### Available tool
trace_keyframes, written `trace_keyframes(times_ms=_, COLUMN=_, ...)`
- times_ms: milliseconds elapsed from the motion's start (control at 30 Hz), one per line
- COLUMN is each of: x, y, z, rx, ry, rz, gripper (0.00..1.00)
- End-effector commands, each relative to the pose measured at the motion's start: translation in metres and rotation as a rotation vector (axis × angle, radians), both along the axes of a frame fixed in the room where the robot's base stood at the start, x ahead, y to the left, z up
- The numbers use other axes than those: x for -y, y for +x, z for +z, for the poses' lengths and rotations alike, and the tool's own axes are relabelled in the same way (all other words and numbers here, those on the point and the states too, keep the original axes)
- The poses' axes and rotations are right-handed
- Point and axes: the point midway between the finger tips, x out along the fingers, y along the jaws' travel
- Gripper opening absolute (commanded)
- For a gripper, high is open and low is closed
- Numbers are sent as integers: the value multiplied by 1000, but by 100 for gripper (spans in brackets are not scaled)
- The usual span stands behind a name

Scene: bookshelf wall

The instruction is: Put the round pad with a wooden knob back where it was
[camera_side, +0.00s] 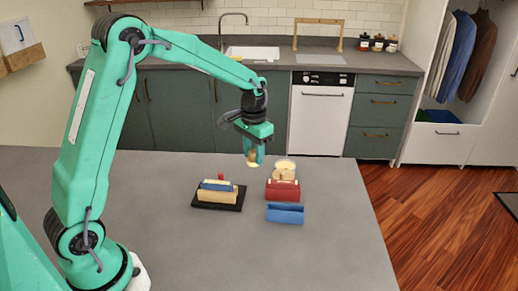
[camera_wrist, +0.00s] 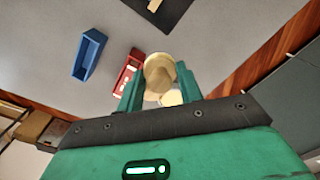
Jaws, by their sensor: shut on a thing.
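My gripper (camera_side: 255,155) is shut on a small round tan thing, seemingly the round pad with a wooden knob (camera_wrist: 158,68). In the wrist view it sits between the two green fingers of my gripper (camera_wrist: 159,78). In the side view it is held above the grey table, mostly hidden by the fingers, and its knob cannot be made out. A red open box (camera_side: 283,190) stands to the right of and nearer than my gripper; it also shows in the wrist view (camera_wrist: 124,80). Pale round things (camera_side: 284,174) show at the box's back edge.
A blue open box (camera_side: 285,214) stands in front of the red one. The table (camera_side: 330,240) is clear to the right and in front.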

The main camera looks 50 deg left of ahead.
Motion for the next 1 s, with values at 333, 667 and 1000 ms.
trace_keyframes(times_ms=333, x=-53, y=12, z=-32, rx=-1, ry=0, rz=4, gripper=18)
trace_keyframes(times_ms=667, x=-96, y=23, z=-59, rx=-1, ry=0, rz=1, gripper=18)
trace_keyframes(times_ms=1000, x=-102, y=24, z=-64, rx=-1, ry=0, rz=-1, gripper=18)
